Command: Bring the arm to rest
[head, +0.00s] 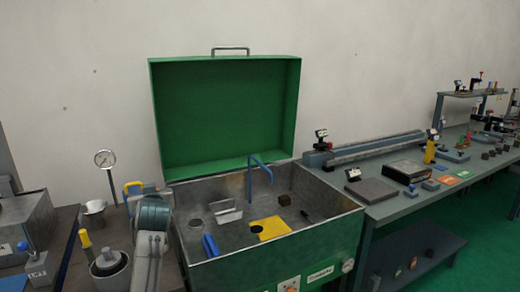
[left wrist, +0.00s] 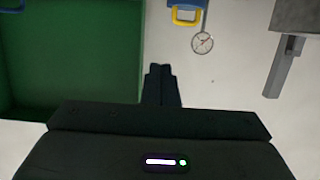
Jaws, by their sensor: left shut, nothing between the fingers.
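My left arm (head: 150,245) rises at the lower left of the head view, in front of the left side of the open green washer box. Its gripper is hidden there. In the left wrist view my left gripper (left wrist: 161,84) has its dark fingers together, with nothing between them. The fingers point towards the pale wall, clear of any object. No right gripper shows in either view.
The green box's raised lid (head: 225,115) stands at the wall; in the left wrist view the lid (left wrist: 70,55) is at the left. A dial gauge (head: 105,158) and a small metal cup (head: 94,207) are left of my arm. A grey bench (head: 400,205) with tools extends right.

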